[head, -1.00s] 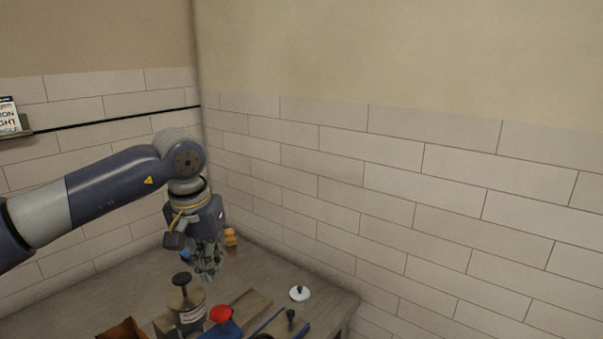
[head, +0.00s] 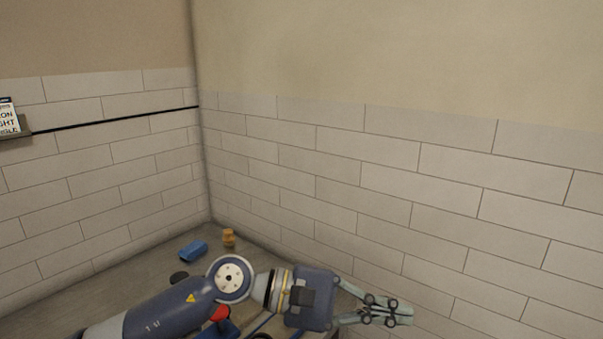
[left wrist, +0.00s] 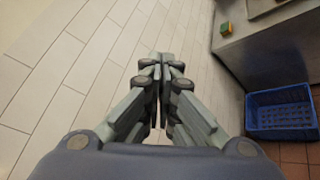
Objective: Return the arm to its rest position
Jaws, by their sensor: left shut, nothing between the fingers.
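My left gripper (head: 408,312) is at the lower middle of the head view, stretched out to the right in front of the tiled wall. It points to the right and is held beyond the table's right side. Its fingers are shut with nothing between them, as the left wrist view (left wrist: 160,60) also shows. My left arm comes in from the bottom left and lies low across the picture, hiding much of the table. My right gripper is not in view.
The table (head: 135,262) fills the lower left corner. A blue object (head: 193,250) and a yellow object (head: 229,238) sit near its back corner. The left wrist view shows a blue crate (left wrist: 282,112) on the floor.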

